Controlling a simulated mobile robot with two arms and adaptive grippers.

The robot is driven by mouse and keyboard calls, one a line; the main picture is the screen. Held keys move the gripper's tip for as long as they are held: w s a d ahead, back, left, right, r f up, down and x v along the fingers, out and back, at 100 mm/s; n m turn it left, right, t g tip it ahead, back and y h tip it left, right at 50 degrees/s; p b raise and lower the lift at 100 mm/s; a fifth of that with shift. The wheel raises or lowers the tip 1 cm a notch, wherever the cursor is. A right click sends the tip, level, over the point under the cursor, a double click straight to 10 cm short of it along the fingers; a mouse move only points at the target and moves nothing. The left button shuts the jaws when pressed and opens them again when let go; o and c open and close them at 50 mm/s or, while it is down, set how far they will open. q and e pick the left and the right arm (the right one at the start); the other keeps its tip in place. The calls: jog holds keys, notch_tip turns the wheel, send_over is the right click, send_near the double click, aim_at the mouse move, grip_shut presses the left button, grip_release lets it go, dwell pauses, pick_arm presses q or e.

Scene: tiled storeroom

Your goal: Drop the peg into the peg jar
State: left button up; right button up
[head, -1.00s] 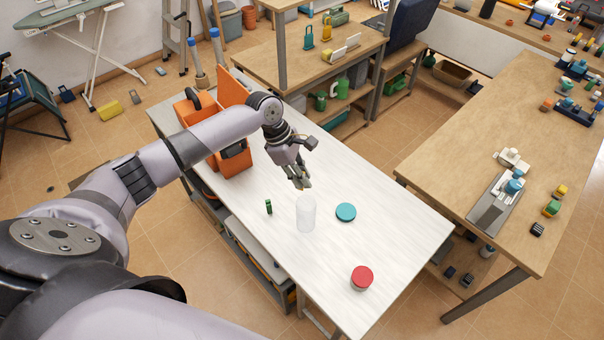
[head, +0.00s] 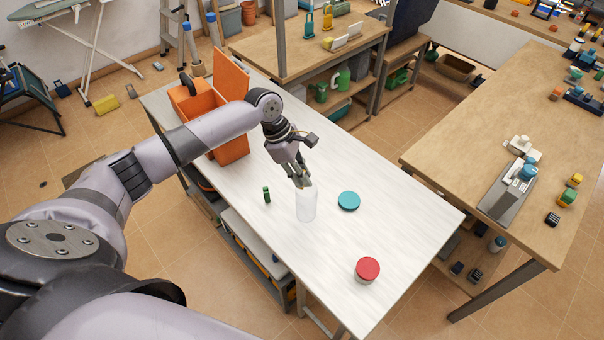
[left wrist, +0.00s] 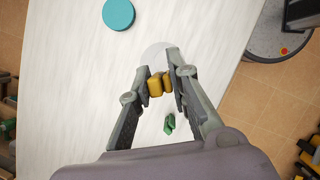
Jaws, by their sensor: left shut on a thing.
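My left gripper (head: 301,183) is shut on a yellow peg (left wrist: 160,84), which shows between the fingertips in the left wrist view. The peg jar (head: 306,207) is a clear, whitish cylinder standing upright on the white table. In the head view the fingertips are at the jar's top edge; I cannot tell whether they touch it. In the left wrist view the jar's pale round outline (left wrist: 154,52) shows beyond the fingertips, partly hidden by them. A small green peg (head: 267,195) stands on the table left of the jar. My right gripper is out of view.
A teal round lid (head: 348,201) lies right of the jar. A red-lidded tub (head: 367,270) stands nearer the front. An orange open bin (head: 233,150) stands at the table's back left. The white table (head: 410,215) is clear to the right.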

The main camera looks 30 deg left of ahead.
pick_arm(q)
jog(key=o, duration=0.8)
jog(key=shift+o, duration=0.3)
